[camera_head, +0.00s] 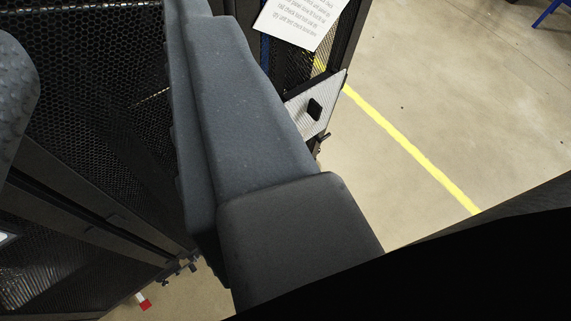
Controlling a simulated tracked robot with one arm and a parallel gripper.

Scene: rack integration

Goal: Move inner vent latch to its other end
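A small black latch-like piece (314,109) sits on a pale, finely patterned panel (327,92) by the dark rack frame, right of centre at the top. I cannot tell whether it is the inner vent latch or which end it is at. Large grey parts of my own arm or gripper run from the top to the bottom centre and hide much of the rack. Another grey, dimpled part shows at the left edge. No fingertips can be made out, and no contact with the latch is visible.
Black mesh rack panels (85,45) fill the left side. A white printed sheet (300,20) hangs at the top. A small red-and-white piece (143,301) is low at the left. Open concrete floor (490,110) with a yellow line (410,146) lies to the right.

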